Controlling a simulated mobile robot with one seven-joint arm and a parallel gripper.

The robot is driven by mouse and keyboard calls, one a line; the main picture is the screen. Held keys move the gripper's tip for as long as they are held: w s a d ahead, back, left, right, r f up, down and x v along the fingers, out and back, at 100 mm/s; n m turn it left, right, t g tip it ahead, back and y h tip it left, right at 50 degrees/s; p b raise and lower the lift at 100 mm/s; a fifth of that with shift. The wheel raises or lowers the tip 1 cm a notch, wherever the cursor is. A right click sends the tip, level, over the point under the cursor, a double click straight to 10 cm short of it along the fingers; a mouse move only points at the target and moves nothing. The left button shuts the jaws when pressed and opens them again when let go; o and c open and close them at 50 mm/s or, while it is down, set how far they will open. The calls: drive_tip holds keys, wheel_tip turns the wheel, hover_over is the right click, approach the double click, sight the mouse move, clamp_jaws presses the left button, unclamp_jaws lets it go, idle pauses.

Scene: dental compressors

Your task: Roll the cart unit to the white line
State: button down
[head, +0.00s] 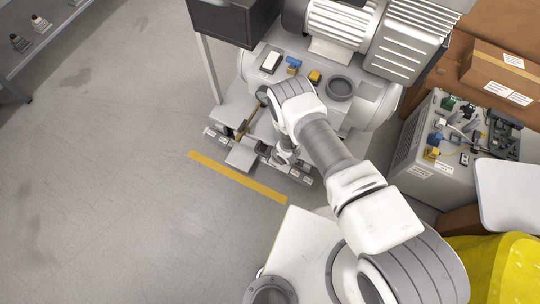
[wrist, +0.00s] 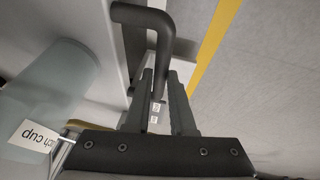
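The cart unit is a compressor with a white ribbed motor (head: 340,25) above a pale tank and a low base (head: 240,157). My arm reaches over its front and hides part of it. In the wrist view my gripper (wrist: 161,75) has its fingers close together on either side of a dark bent handle (wrist: 162,42), and looks shut on it. My gripper cannot be made out clearly in the head view. The floor line looks yellow, not white (head: 238,178). It runs just in front of the cart's base, apart from it, and also shows in the wrist view (wrist: 210,42).
Open grey floor (head: 110,150) lies to the left. A shelf (head: 40,35) stands at the upper left. A grey cabinet (head: 408,155) with small parts on top and cardboard boxes (head: 498,72) crowd the right. Something yellow (head: 500,270) is at the lower right.

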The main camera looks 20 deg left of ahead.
drive_tip(key=c, duration=0.8)
unclamp_jaws()
drive_tip(key=shift+o, duration=0.2)
drive_tip(key=p+v, duration=0.7)
drive_tip(key=v, duration=1)
drive_tip(key=shift+r, duration=0.2)
